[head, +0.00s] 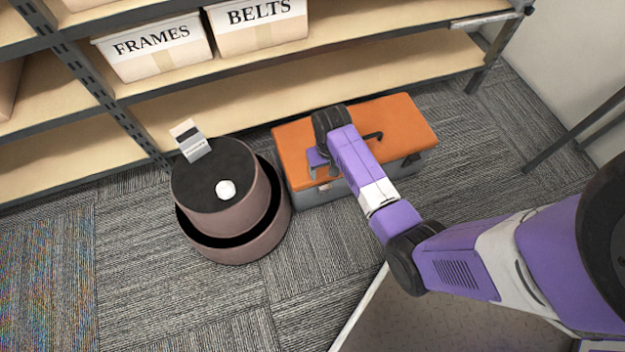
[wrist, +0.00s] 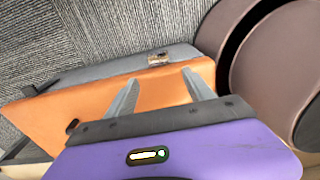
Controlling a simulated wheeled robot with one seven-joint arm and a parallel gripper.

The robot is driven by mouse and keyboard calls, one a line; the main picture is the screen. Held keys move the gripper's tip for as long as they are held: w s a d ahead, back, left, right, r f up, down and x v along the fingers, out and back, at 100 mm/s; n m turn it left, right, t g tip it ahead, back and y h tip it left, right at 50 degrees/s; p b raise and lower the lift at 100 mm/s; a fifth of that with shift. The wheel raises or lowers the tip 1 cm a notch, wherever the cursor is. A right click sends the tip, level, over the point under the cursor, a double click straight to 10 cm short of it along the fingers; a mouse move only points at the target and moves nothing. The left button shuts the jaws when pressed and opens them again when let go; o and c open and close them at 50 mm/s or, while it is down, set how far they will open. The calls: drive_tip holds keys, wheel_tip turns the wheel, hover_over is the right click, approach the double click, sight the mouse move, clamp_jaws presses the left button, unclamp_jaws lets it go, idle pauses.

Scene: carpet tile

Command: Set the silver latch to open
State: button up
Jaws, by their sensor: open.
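A toolbox with an orange lid (head: 405,118) and a grey body (head: 300,197) stands on the carpet. A small silver latch (wrist: 158,58) sits on its grey front side, just below the lid edge, in the wrist view. In the head view the latch is small and mostly hidden by my arm. My gripper (wrist: 159,78) is open, its two fingers apart and pointing towards the latch with nothing between them. In the head view my gripper (head: 319,162) is over the left part of the orange lid. I cannot tell the latch's exact position.
A shelf (head: 230,85) with labelled bins runs behind. Carpet in front of the toolbox is partly clear.

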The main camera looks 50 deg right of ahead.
sight(326, 188)
drive_tip(key=shift+s+a+g, duration=0.25)
drive_tip(key=shift+s+g, duration=0.05)
drive_tip(key=shift+s, duration=0.15)
drive_tip(key=shift+s+a+f, duration=0.1)
drive_tip(key=shift+f, duration=0.2)
wheel_tip(326, 188, down, 7)
drive_tip(key=b, duration=0.4)
drive_tip(key=shift+f, duration=0.1)
clamp_jaws()
